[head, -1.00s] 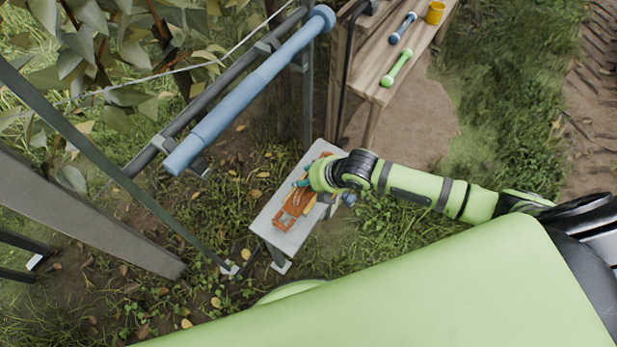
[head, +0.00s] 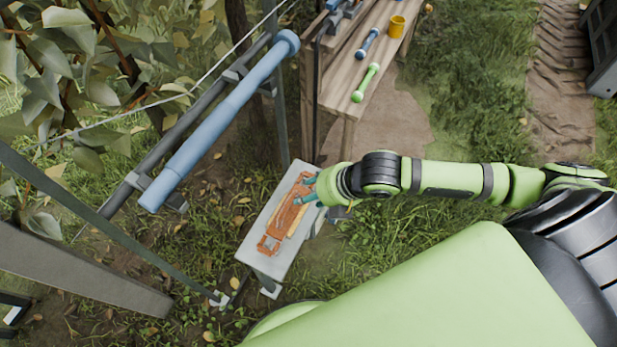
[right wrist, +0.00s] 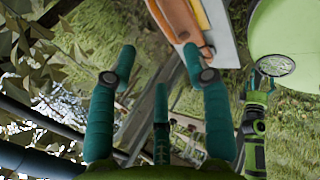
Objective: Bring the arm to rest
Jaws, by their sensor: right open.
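My right arm reaches in from the right in the head view. Its gripper (head: 308,192) has teal fingers over the right edge of a small pale bench (head: 256,243). An orange-brown object with a yellowish strip (head: 285,221) lies on the bench, and the fingers overlap it in the picture. In the right wrist view the gripper (right wrist: 158,67) has its fingers spread with nothing between them.
A wooden table (head: 345,92) holds a green dumbbell-shaped tool (head: 365,83), a blue one (head: 367,43) and a yellow cup (head: 396,27). A blue tube (head: 215,125) on a frame slants across the left, near leafy branches (head: 60,75).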

